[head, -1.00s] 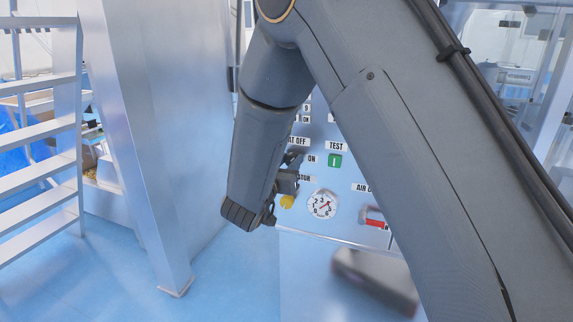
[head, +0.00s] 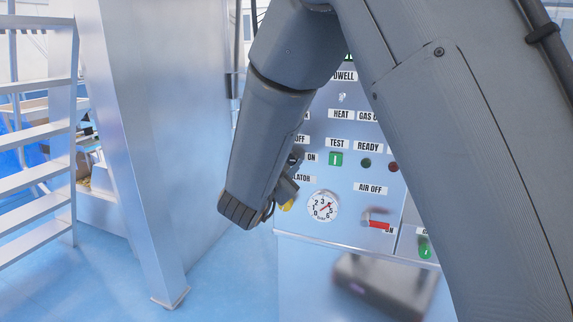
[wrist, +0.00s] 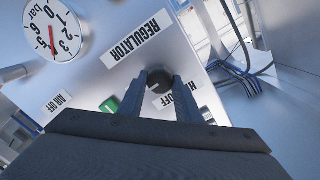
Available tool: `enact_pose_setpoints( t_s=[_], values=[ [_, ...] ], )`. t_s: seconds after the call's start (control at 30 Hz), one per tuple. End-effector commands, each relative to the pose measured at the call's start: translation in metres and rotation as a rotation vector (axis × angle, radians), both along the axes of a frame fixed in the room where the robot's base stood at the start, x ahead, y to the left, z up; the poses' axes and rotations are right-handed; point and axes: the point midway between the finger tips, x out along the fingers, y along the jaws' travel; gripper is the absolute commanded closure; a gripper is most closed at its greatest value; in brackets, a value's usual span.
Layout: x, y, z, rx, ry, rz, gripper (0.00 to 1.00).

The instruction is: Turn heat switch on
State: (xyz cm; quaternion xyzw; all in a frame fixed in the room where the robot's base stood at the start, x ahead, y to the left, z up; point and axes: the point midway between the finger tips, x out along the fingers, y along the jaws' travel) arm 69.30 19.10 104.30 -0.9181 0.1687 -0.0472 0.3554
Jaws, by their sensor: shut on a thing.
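My gripper (wrist: 160,100) is at the panel, its two fingers on either side of a dark round switch knob (wrist: 158,80) and shut on it. The knob sits between the REGULATOR label (wrist: 133,43) and a partly covered label ending in OFF (wrist: 185,100), which fits the heat switch. I cannot tell the switch's position.
A pressure gauge (head: 322,208), a green TEST button (head: 336,159) and a red-plated air switch (head: 377,222) lie to the right on the panel. A yellow knob (head: 287,206) is just below my gripper. A metal leg (head: 140,150) and stairs (head: 35,150) stand left.

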Motion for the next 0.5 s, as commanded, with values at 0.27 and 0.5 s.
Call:
enact_pose_setpoints(
  t_s=[0.27,0.5],
  values=[
    [-0.0003,0.0033,-0.0026,0.059,-0.016,0.008,0.92],
    [-0.0003,0.0033,-0.0021,0.066,-0.019,0.009,0.92]
  ],
)
